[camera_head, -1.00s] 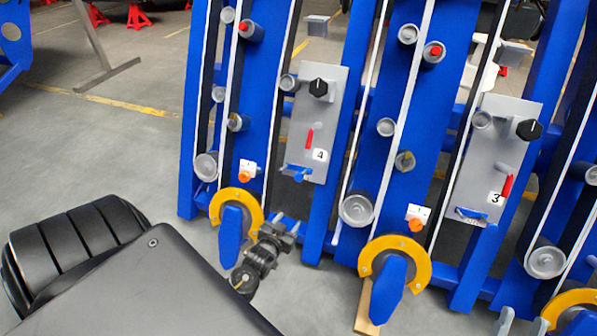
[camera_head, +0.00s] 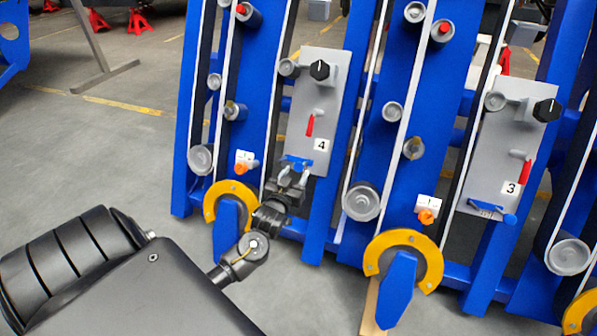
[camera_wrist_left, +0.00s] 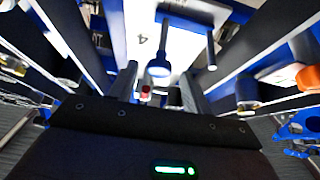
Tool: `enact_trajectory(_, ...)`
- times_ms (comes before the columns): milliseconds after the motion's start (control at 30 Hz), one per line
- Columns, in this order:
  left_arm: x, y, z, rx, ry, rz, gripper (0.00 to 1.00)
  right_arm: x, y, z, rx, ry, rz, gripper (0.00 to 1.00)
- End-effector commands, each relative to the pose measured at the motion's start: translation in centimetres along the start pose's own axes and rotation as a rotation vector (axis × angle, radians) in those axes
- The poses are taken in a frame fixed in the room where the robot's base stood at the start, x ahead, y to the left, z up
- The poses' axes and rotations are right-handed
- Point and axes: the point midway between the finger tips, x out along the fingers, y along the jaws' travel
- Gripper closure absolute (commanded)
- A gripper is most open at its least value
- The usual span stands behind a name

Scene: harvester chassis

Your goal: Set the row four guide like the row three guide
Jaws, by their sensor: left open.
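The row four plate (camera_head: 325,100), marked 4, is grey with a black knob (camera_head: 319,69), a red lever (camera_head: 310,125) and a blue guide piece (camera_head: 297,161) low down. The row three plate (camera_head: 500,140), marked 3, has the same parts; its blue guide handle (camera_head: 509,218) sticks out at the lower right. My left gripper (camera_head: 292,174) is open at the row four blue piece and partly hides it. In the left wrist view, a blue rod with a round end (camera_wrist_left: 158,69) shows between the open fingers, apparently not gripped. My right gripper is out of view.
Blue row frames with white-edged belts and rollers stand on both sides of the plates. Yellow ring guards (camera_head: 405,250) and orange knobs (camera_head: 426,216) sit low on the rows.

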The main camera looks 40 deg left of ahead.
Motion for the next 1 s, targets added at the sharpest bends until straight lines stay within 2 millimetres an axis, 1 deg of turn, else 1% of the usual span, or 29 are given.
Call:
enact_trajectory(33,0.9,0.0,0.2,0.001,0.003,-0.001,0.51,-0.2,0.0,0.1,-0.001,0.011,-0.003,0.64)
enact_trajectory(100,1.9,0.0,0.2,0.001,0.002,0.000,0.51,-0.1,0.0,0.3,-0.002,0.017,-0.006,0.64)
enact_trajectory(233,3.2,0.1,0.1,0.001,0.000,0.001,0.51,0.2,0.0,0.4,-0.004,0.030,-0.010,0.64)
enact_trajectory(400,3.8,0.0,0.0,0.001,-0.001,0.001,0.51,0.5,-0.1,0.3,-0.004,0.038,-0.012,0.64)
enact_trajectory(600,3.8,0.0,0.0,0.001,-0.001,0.001,0.51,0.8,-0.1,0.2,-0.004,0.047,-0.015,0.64)
enact_trajectory(633,3.7,0.0,0.0,0.001,-0.001,0.001,0.52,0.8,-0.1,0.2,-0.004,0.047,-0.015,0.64)
enact_trajectory(1000,3.7,0.0,0.0,0.001,-0.001,0.000,1.00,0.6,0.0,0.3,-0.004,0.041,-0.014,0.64)
